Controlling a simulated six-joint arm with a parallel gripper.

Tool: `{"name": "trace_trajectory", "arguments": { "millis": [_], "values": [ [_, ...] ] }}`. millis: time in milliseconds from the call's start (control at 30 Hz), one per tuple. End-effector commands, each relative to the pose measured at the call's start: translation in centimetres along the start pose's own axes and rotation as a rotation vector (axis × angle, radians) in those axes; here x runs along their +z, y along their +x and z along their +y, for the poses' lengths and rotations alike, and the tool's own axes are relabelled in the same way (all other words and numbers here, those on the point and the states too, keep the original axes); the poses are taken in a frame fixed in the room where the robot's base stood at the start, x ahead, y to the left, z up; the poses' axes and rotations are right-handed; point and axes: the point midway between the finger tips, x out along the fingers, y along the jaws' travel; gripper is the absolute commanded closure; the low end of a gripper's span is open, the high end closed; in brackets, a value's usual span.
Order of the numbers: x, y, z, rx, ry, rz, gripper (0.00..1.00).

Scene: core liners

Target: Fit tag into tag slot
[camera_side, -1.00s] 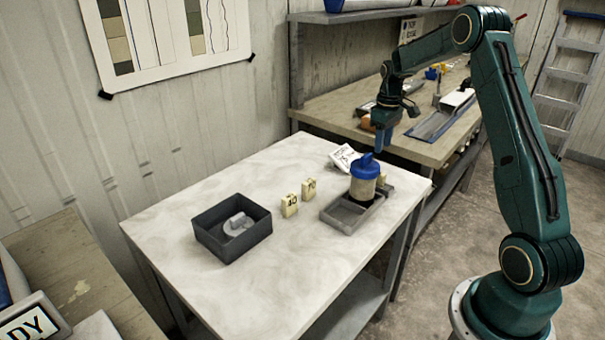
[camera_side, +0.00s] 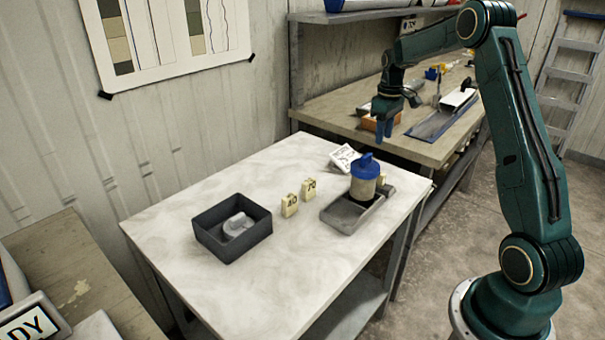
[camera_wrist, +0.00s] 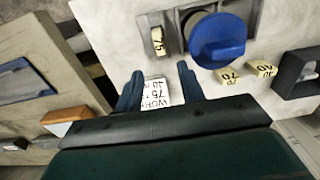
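My gripper (camera_side: 385,132) hangs above the table's back right side, near the bench. In the wrist view its two fingers (camera_wrist: 160,90) are apart, with nothing held between them. A cream tag marked 75 (camera_wrist: 157,38) stands at the grey tray; it shows partly behind the blue-lidded jar in the side view (camera_side: 382,180). Tags marked 40 (camera_side: 289,206) and 70 (camera_side: 308,189) stand on the table left of the tray. The grey tray (camera_side: 338,222) holds the blue-lidded jar (camera_side: 362,187).
A white printed card (camera_side: 343,157) stands behind the jar; it shows beyond the fingers in the wrist view (camera_wrist: 156,92). A dark open box (camera_side: 231,252) with a grey piece inside is at left. The front of the table is clear. A bench (camera_side: 330,110) stands behind.

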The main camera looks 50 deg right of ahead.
Motion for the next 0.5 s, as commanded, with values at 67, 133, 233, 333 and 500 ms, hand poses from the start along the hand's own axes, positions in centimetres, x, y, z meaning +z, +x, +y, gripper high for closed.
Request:
{"name": "trace_trajectory", "arguments": {
  "millis": [67,133,233,333,500],
  "values": [
    [-0.1,-0.7,-0.6,0.005,-0.003,0.007,0.61],
    [0.0,-1.5,-1.4,0.01,-0.003,0.014,0.61],
    [0.0,-3.1,-3.1,0.021,-0.005,0.031,0.61],
    [0.3,-5.1,-5.3,0.034,-0.006,0.053,0.61],
    [1.5,-8.5,-9.8,0.054,-0.006,0.099,0.61]
  ]
}}
